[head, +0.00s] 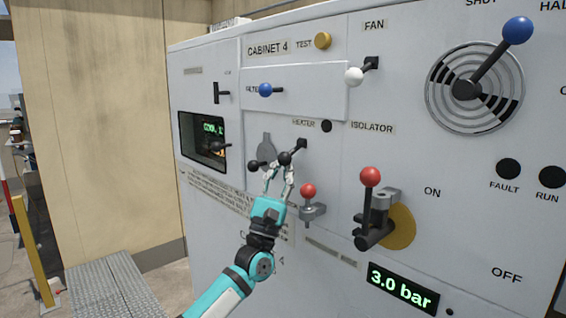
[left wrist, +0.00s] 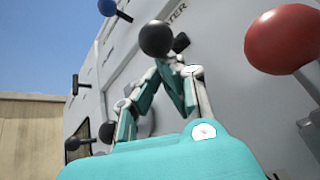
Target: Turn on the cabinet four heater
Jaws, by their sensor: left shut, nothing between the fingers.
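Cabinet 4 (head: 212,50) is a white panel with a HEATER label (head: 303,122) and a dark round lamp (head: 326,126) beside it. Below the label a black-knobbed lever (head: 285,158) sticks out from a dark mount. My left gripper (head: 279,172) is just below this knob, with its fingers closed together and empty. In the left wrist view the black knob (left wrist: 156,37) is right at the fingertips (left wrist: 168,62). I cannot tell whether they touch. My right gripper is not in view.
A red-knobbed handle (head: 308,191) stands close to the right of my gripper. A second black knob (head: 253,165) is just left. A larger red lever (head: 370,178), a white-knobbed fan lever (head: 354,76) and a blue knob (head: 265,90) also project. Metal grating (head: 110,285) lies lower left.

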